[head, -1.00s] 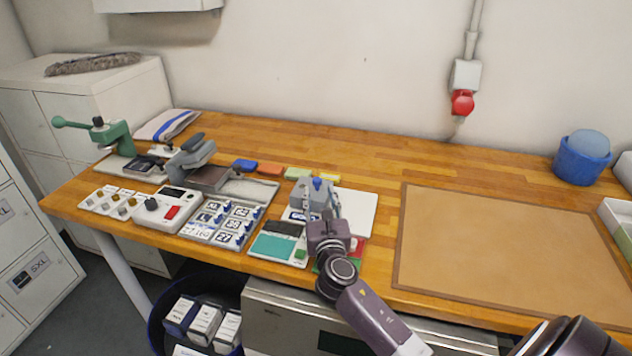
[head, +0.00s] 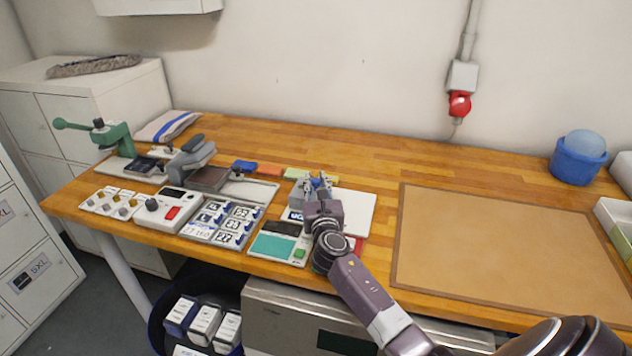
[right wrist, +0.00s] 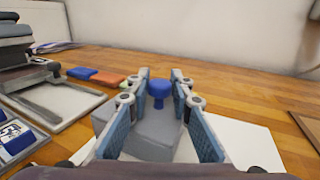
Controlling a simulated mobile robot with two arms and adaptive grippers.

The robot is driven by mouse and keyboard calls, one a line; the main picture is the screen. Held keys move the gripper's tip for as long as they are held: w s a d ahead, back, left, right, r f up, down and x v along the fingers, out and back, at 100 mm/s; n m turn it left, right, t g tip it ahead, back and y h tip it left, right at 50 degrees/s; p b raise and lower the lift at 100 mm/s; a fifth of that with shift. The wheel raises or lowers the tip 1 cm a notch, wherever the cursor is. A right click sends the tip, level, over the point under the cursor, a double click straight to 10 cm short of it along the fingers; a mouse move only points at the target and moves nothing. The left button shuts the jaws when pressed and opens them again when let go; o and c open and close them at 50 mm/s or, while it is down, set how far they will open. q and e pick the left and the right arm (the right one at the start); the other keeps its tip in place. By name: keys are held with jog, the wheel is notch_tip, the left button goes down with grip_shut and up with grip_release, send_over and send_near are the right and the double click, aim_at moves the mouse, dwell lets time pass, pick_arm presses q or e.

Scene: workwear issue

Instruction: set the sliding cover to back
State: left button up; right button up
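A grey block-shaped cover (right wrist: 150,135) with a round blue knob (right wrist: 158,90) on top stands on a white base plate (head: 358,212). I take this to be the sliding cover. My right gripper (head: 317,182) is over it in the head view and hides much of it. In the right wrist view my right gripper (right wrist: 166,100) is open, with one padded finger on each side of the knob. The fingers look apart from the knob. My left gripper is not in view.
A teal-screened device (head: 275,246) and a panel of size labels (head: 222,224) lie to the left. Beyond them are a white box with a red button (head: 172,209) and a green lever press (head: 115,137). A brown mat (head: 510,240) covers the right side.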

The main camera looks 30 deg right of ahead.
grip_shut()
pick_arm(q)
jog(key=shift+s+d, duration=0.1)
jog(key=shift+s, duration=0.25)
pick_arm(e)
jog(key=s+d+p, duration=0.1)
jog(key=s+d, duration=0.1)
jog(key=s, duration=0.1)
jog(key=s+d, duration=0.3)
jog(key=s+d+p, duration=0.1)
jog(key=s+d, duration=0.1)
jog(key=shift+s+d+p, duration=0.2)
jog(key=shift+s+p, duration=0.1)
jog(key=shift+s, duration=0.1)
jog(key=shift+d+f, duration=0.1)
jog(key=shift+d, duration=0.05)
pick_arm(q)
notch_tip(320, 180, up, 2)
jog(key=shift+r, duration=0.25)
